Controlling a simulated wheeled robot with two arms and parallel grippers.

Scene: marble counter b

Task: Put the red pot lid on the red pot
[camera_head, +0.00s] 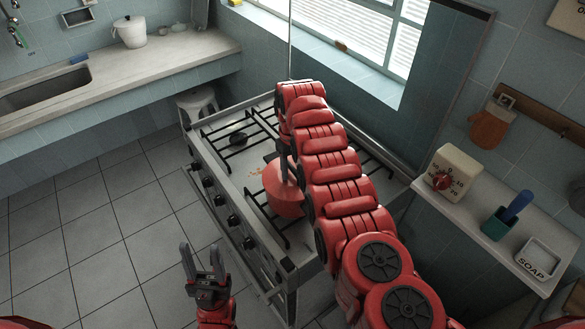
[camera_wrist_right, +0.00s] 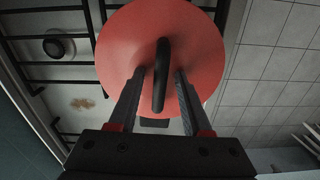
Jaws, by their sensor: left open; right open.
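The red pot lid (camera_head: 279,177) is a round red disc with a dark loop handle, over the front right part of the stove. In the right wrist view the lid (camera_wrist_right: 128,45) fills the upper middle, and its handle (camera_wrist_right: 161,75) stands between the two fingers of my right gripper (camera_wrist_right: 159,78). That gripper is open, one finger on each side of the handle. Red, rounded sides that look like the red pot (camera_head: 288,208) show just below the lid; the pot is mostly hidden, and I cannot tell how the lid sits on it. My left gripper (camera_head: 201,248) is open and empty, in front of the stove.
The stove (camera_head: 222,180) has black grates, front knobs and a small dark burner cap (camera_head: 238,139). A brown stain (camera_head: 256,171) lies beside the lid. A shelf (camera_head: 470,228) at right holds a timer (camera_head: 451,172) and soap dish (camera_head: 538,259). Tiled floor at left is clear.

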